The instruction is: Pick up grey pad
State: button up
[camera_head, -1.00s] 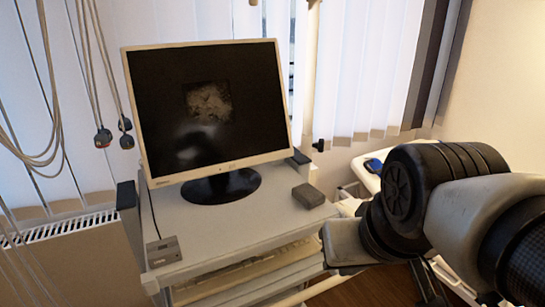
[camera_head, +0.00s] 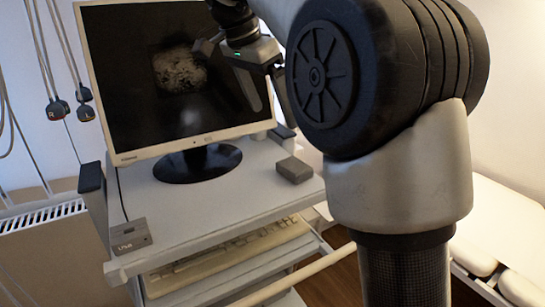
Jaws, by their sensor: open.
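A small dark grey block (camera_head: 294,169), which looks like the grey pad, lies flat near the right edge of the cart's light grey top shelf (camera_head: 225,205). It is to the right of the monitor's round black base. My gripper (camera_head: 272,108) is above and a little left of the pad, in front of the monitor's right side. Its fingers point down and are apart, with nothing seen between them. The gripper does not touch the pad in the picture. My own arm hides part of the gripper's right side.
A monitor (camera_head: 130,85) on a black base stands behind the pad. A small grey box (camera_head: 131,236) sits at the shelf's front left. A keyboard (camera_head: 230,255) lies on a lower shelf. A white padded surface (camera_head: 500,230) is at the right.

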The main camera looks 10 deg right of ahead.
jog(key=b, duration=0.2)
send_over(298, 163)
jog(key=a, duration=0.3)
jog(key=f, duration=0.7)
jog(key=s+f, duration=0.1)
jog(key=f, duration=0.3)
jog(key=shift+a, duration=0.15)
jog(key=d+f, duration=0.2)
jog(key=f, duration=0.2)
jog(key=shift+w+d, duration=0.35)
jog(key=shift+d, duration=0.05)
jog(key=shift+w+d+f, duration=0.1)
jog(key=shift+f, duration=0.25)
jog(key=shift+c, duration=0.2)
jog(key=c, duration=1.1)
